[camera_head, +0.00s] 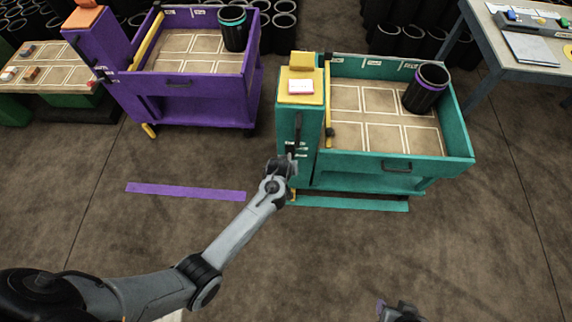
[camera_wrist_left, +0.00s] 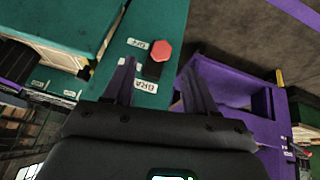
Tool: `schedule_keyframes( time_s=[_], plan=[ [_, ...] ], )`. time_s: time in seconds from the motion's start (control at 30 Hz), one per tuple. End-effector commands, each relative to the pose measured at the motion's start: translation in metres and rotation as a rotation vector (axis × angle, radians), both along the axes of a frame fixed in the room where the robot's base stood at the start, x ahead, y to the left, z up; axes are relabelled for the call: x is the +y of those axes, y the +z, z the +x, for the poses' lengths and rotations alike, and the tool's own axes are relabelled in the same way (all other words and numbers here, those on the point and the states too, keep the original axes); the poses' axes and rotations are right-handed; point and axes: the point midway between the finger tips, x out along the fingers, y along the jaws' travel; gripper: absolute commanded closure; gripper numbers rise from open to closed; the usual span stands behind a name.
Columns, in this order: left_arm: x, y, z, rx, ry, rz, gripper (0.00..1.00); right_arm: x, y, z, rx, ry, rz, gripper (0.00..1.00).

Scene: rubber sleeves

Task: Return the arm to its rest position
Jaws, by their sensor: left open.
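My left arm reaches from the lower left of the head view to the teal cart (camera_head: 397,166). Its gripper (camera_head: 293,151) is at the front of the cart's teal post, small and partly hidden by the wrist. In the left wrist view the two fingers (camera_wrist_left: 160,82) stand apart with nothing held between them. A red octagonal button (camera_wrist_left: 161,50) and a dark slot with white labels show on the teal panel beyond the fingers. Whether the fingers touch the panel cannot be told. My right gripper (camera_head: 398,311) shows only partly at the bottom edge; its jaws are unclear.
A black sleeve with a purple ring (camera_head: 424,92) stands in the teal cart. A black sleeve with a teal ring (camera_head: 233,32) stands in the purple cart (camera_head: 190,98). Purple (camera_head: 185,191) and teal (camera_head: 350,203) strips lie on the floor. The floor in front is clear.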

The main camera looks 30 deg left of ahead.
Motion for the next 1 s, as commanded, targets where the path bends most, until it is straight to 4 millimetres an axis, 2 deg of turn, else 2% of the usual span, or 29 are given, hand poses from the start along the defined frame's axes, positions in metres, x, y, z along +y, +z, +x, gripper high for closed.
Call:
schedule_keyframes(
  time_s=[0.2, 0.63, 0.73, 0.87, 0.97, 1.0],
  plan=[
    [-0.001, 0.011, -0.006, 0.0, -0.001, 0.0, 0.43, 0.001, 0.005, 0.0, -0.001, -0.001, 0.003, 0.54],
    [-0.001, 0.011, -0.007, 0.001, 0.0, 0.0, 0.43, 0.002, 0.005, 0.0, 0.0, -0.007, 0.011, 0.54],
    [-0.001, 0.005, -0.013, 0.012, 0.0, 0.001, 0.43, 0.002, 0.005, 0.0, 0.0, -0.007, 0.011, 0.54],
    [0.002, -0.016, -0.036, 0.052, 0.001, 0.005, 0.43, 0.002, 0.005, 0.0, -0.001, -0.007, 0.01, 0.54],
    [0.008, -0.041, -0.067, 0.105, 0.002, 0.015, 0.43, 0.002, 0.005, 0.0, -0.001, -0.006, 0.01, 0.54],
    [0.013, -0.052, -0.085, 0.126, 0.003, 0.021, 0.43, 0.002, 0.005, 0.0, -0.001, -0.006, 0.01, 0.54]
  ],
)
